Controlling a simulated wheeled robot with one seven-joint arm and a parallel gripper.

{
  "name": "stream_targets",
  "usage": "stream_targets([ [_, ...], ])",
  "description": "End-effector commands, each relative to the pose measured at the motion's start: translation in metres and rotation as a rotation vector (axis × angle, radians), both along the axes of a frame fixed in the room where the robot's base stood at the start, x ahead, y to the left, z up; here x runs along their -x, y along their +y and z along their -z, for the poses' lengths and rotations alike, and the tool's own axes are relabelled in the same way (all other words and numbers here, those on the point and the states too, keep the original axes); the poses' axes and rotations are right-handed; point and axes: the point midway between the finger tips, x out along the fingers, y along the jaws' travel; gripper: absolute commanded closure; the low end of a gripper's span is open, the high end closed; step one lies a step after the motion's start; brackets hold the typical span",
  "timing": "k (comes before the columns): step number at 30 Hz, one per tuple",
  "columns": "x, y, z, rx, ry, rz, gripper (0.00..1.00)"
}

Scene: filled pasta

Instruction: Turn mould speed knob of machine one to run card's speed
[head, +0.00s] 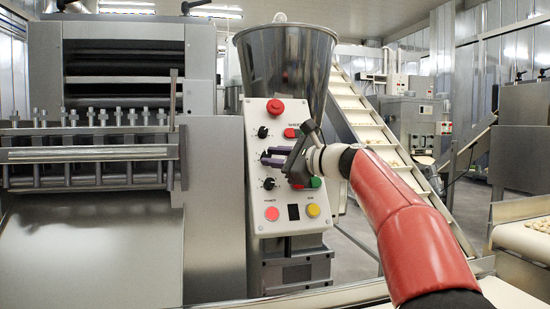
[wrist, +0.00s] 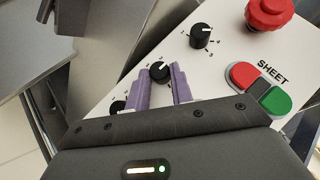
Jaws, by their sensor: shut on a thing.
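The machine's white control panel (head: 264,215) stands centre in the head view, with several black knobs in a column at its left. My gripper (head: 266,158) reaches in from the right, its purple fingers at the middle knob. In the wrist view my gripper (wrist: 162,76) is shut on the middle knob (wrist: 159,71), one finger on each side. The knob's white pointer mark faces up in that view. The upper knob (wrist: 201,37) and the partly hidden lower knob (wrist: 117,106) are free. The knob labels are not readable, and no run card is recognisable.
A red mushroom button (wrist: 269,12) and red and green SHEET buttons (wrist: 260,89) lie close by. Below are a pink button (head: 271,214) and a yellow button (head: 313,211). A steel hopper (head: 286,65) rises behind the panel; a roller machine (head: 90,155) stands left.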

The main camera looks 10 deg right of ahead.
Motion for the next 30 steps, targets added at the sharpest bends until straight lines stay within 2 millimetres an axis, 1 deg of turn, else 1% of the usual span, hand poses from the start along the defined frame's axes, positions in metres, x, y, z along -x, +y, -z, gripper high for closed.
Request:
stream_targets([
  [5, 0.001, 0.001, 0.002, -0.013, 0.000, 0.007, 1.00],
  [11, 0.002, 0.002, 0.006, -0.077, 0.001, 0.046, 1.00],
  [20, 0.004, 0.007, 0.011, -0.278, 0.000, 0.170, 1.00],
  [30, 0.005, 0.012, 0.012, -0.526, 0.001, 0.325, 1.00],
])
